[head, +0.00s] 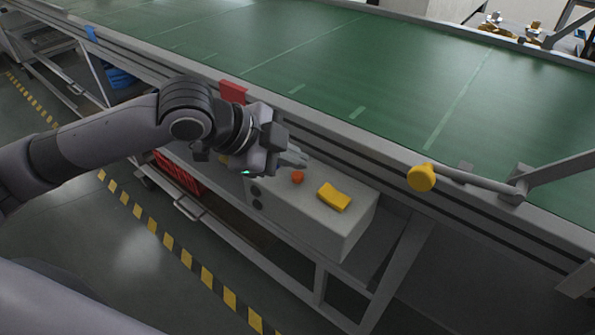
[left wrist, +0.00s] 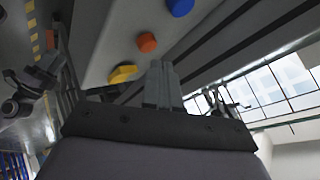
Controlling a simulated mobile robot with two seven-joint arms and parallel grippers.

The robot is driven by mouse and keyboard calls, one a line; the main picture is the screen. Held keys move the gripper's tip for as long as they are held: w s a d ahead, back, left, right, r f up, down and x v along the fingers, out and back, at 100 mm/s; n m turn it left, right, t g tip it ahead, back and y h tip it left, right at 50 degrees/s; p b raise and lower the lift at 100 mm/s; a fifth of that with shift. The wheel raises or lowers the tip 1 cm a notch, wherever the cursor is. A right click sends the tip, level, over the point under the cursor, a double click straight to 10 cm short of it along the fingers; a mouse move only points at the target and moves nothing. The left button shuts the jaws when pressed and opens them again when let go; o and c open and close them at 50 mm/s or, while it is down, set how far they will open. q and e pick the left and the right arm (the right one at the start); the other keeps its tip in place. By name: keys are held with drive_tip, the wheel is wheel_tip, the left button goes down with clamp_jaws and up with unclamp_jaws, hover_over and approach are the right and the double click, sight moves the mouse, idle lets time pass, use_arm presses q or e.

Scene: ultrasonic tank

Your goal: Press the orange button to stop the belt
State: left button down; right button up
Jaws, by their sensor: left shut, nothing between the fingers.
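The orange button (head: 297,177) is a small round knob on top of a light grey control box (head: 312,218) beside the belt. It also shows in the left wrist view (left wrist: 147,42), between a blue button (left wrist: 180,7) and a yellow piece (left wrist: 122,74). My left gripper (head: 296,160) is shut and empty, its fingertips just behind the orange button in the head view. In the left wrist view the fingertips (left wrist: 161,68) appear near the button; I cannot tell whether they touch it. My right gripper is out of view.
The green conveyor belt (head: 330,68) runs behind the box, with a raised metal side rail. A yellow knob (head: 421,178) on a grey rod stands to the right. A red block (head: 232,91) sits on the rail behind my left wrist. Red crates lie on the shelf below.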

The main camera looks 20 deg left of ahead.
sight(293, 182)
use_arm(q)
wheel_tip(293, 182, up, 4)
drive_tip(key=p, duration=0.4)
drive_tip(key=shift+p, duration=0.35)
drive_tip(key=shift+r+p, duration=0.55)
drive_tip(key=shift+p, duration=0.15)
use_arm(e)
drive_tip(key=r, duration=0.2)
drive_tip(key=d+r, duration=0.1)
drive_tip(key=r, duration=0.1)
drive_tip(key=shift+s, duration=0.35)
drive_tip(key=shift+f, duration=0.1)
